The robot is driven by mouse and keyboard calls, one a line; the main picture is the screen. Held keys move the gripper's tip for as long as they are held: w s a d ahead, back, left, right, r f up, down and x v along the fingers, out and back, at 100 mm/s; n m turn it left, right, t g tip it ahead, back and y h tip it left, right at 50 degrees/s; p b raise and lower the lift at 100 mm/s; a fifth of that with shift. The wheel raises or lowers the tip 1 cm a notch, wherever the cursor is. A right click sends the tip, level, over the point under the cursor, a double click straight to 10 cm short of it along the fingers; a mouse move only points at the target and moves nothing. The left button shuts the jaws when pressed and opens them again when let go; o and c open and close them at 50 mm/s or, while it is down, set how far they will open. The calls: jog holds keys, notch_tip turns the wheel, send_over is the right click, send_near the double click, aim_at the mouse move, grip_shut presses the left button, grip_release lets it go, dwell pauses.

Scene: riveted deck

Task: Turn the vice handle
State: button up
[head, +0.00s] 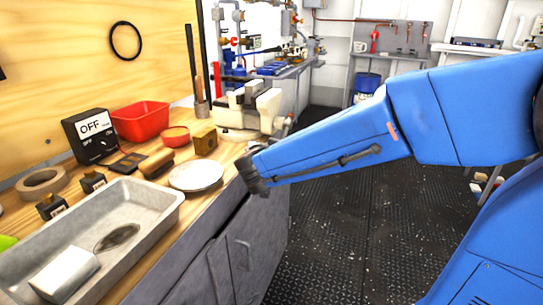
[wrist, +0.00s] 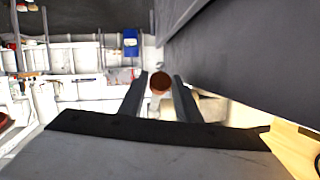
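The cream-coloured vice (head: 248,108) stands on the far right corner of the wooden bench in the head view. A grey part at its right side, near the end of my blue arm, may be its handle; the arm partly hides that area. In the wrist view my gripper (wrist: 160,98) is open, with two dark fingers apart. A round reddish-brown end (wrist: 160,82), perhaps the handle's knob, shows between them with a gap on each side. I cannot tell its depth. A cream piece, perhaps the vice, shows behind the right finger.
The bench holds a metal tray (head: 135,198), a white plate (head: 196,176), a red bin (head: 141,122), a small red bowl (head: 176,137) and an OFF box (head: 91,136). The grey cabinet front (head: 245,250) is close to my arm. The deck floor (head: 350,220) right of it is clear.

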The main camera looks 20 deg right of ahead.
jog(key=v, duration=1.5)
